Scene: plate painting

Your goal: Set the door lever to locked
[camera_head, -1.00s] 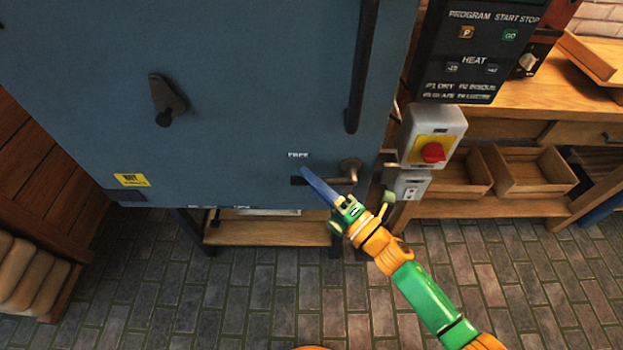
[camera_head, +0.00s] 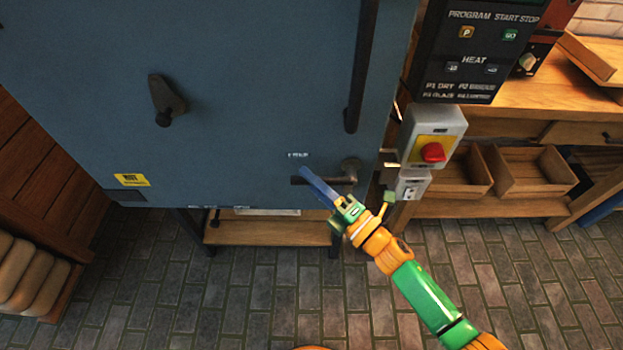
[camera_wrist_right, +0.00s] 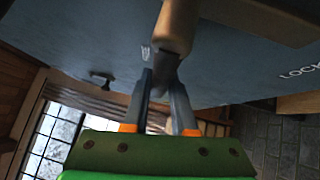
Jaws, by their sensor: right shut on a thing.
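The door lever (camera_head: 325,181) is a dark bar at the lower right of the blue kiln door (camera_head: 240,100). It lies roughly level, reaching left from its round pivot (camera_head: 350,168). My right gripper (camera_head: 304,172) is at the lever's left part, with its blue fingers pointing up and left. In the right wrist view, the fingers (camera_wrist_right: 162,84) are shut on the lever (camera_wrist_right: 178,28), whose end lies between them. A LOCK label (camera_wrist_right: 300,72) shows on the door there, partly cut off. A small label (camera_head: 298,155) above the lever is blurred. My left gripper is out of view.
A long vertical handle (camera_head: 361,70) runs down the door's right side. A grey switch box with a red knob (camera_head: 432,152) stands right of the door. Another dark handle (camera_head: 166,98) is at the door's left. Brick floor (camera_head: 270,300) lies below.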

